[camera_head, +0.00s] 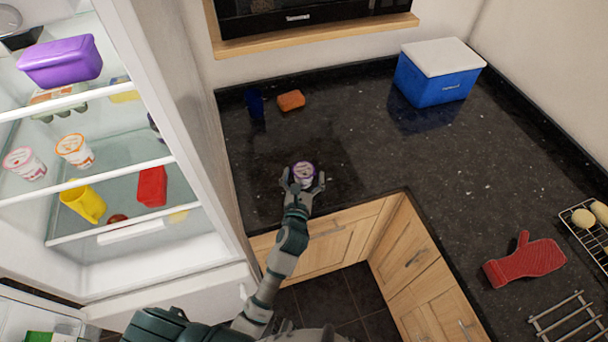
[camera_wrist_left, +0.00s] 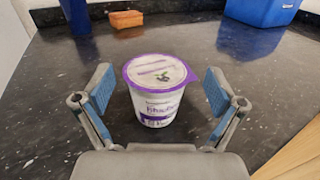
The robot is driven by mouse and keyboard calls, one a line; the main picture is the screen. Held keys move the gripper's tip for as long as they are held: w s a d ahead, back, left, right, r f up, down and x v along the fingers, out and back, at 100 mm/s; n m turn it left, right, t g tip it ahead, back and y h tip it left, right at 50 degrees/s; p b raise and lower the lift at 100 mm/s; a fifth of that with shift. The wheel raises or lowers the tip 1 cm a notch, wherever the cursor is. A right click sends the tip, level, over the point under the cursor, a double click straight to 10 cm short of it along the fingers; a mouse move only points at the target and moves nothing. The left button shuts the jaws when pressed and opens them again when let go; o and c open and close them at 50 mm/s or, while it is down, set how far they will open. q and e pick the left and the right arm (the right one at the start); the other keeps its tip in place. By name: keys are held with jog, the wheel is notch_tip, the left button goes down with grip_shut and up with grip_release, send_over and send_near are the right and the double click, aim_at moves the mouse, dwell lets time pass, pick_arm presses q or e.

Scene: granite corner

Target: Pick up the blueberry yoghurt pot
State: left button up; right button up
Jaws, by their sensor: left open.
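The blueberry yoghurt pot (camera_head: 303,172) is white with a purple rim and stands upright on the dark granite worktop near its front edge. In the left wrist view the pot (camera_wrist_left: 158,92) is in the middle, its printed lid and part of its label showing. My left gripper (camera_head: 304,184) is open around the pot. In the left wrist view the gripper's (camera_wrist_left: 157,95) two blue-padded fingers stand on either side of the pot, with a gap on each side. My right gripper is not in view.
An orange sponge (camera_head: 291,100) and a dark blue object (camera_head: 255,103) lie behind the pot. A blue cool box (camera_head: 438,72) stands at the back right. A red oven glove (camera_head: 525,260) and wire racks (camera_head: 572,315) lie at right. The open fridge (camera_head: 190,120) stands at left.

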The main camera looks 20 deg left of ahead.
pick_arm(q)
jog(key=shift+w+a+f, duration=0.1)
jog(key=shift+w, duration=0.9)
jog(key=shift+s+a, duration=0.1)
jog(key=shift+a, duration=0.15)
jog(key=shift+c, duration=0.7)
jog(key=c, duration=1.1)
jog(key=shift+c, duration=0.2)
jog(key=shift+d, duration=0.15)
